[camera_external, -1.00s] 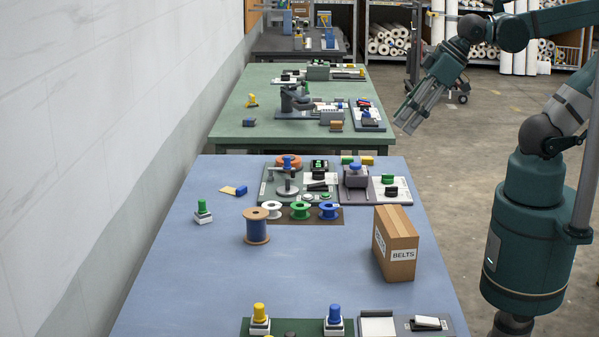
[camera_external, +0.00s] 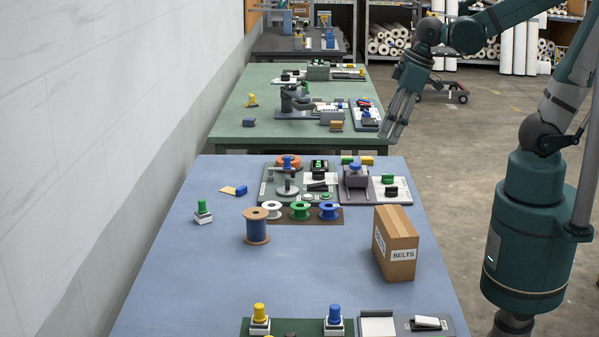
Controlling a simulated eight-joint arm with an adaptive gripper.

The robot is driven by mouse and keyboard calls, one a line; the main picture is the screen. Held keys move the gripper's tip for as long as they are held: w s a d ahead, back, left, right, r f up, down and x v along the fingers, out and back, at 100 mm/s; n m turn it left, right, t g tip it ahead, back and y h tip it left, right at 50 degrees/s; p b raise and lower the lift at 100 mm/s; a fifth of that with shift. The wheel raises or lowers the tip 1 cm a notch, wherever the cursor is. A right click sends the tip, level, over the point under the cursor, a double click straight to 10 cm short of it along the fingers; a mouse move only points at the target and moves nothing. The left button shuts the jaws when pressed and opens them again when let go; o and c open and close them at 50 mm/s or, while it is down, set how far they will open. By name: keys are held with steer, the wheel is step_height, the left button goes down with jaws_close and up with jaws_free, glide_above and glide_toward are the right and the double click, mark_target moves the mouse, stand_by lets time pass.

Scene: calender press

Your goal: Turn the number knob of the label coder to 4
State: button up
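I cannot tell for sure which unit is the label coder. A light panel (camera_external: 404,198) at the back right of the blue table carries a green knob (camera_external: 388,179) and a black knob (camera_external: 391,191). Beside it on the left is a grey unit (camera_external: 356,177) with a blue top. Any numbers on the knobs are too small to read. My gripper (camera_external: 392,136) points down in the air, above and beyond the knobs in the picture, near the right edge of the green table. It touches nothing I can see. Whether its fingers are open or shut is unclear.
The blue table (camera_external: 320,240) bears a cardboard BELTS box (camera_external: 402,262) near the right edge, in front of the panel. A board (camera_external: 270,190) with several parts lies left of the grey unit, with several spools (camera_external: 300,211) before it. The table's middle front is clear.

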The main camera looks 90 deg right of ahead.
mark_target(388, 178)
steer(key=d+f+g, duration=0.1)
steer(key=d+f, duration=0.2)
steer(key=d, duration=0.1)
steer(key=s+d+f+g, duration=0.1)
steer(key=d+f, duration=0.3)
steer(key=d, duration=0.1)
steer(key=s+d+f+g, duration=0.1)
steer(key=d+f+g, duration=0.1)
steer(key=d+f, duration=0.2)
steer(key=shift+s+d+f+y+p, duration=0.2)
steer(key=shift+d+y+p, duration=0.1)
steer(key=shift+y+p, duration=0.1)
steer(key=shift+f, duration=0.1)
steer(key=shift+f+b, duration=0.7)
steer(key=shift+f, duration=3)
steer(key=shift+c, duration=0.2)
steer(key=c, duration=0.9)
